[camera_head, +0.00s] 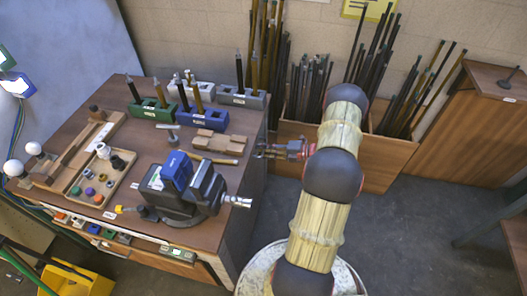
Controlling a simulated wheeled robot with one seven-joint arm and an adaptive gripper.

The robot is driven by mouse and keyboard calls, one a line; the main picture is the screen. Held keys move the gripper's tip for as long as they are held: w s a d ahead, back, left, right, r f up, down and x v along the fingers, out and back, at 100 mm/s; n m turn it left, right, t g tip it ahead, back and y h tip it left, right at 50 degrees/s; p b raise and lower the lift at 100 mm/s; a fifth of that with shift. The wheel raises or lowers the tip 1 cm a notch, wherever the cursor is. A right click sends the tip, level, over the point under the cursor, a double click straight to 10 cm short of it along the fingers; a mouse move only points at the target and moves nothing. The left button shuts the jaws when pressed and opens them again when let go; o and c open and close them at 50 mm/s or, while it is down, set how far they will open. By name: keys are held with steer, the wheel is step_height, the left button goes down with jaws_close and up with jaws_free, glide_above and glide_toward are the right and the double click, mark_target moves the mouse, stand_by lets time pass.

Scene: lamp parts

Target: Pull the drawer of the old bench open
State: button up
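The wooden bench (226,148) with lamp parts on its top stands at the left; I cannot tell whether it is the old bench. A second wooden piece, a cabinet (457,125), stands at the far right, with no drawer clearly visible. My gripper (263,151) points left near the right edge of the left bench, past the small wooden block. It holds nothing that I can see. Its fingers are too small to tell whether they are open.
A dark vise (187,197) with a blue block sits at the bench's front right. Wooden trays (121,181), a green holder (152,110) and a blue holder (203,121) cover the top. Boxes of rods (395,155) stand behind my arm. A yellow bin (77,280) is lower left.

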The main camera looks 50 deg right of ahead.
steer(key=shift+c, duration=0.6)
jaws_close()
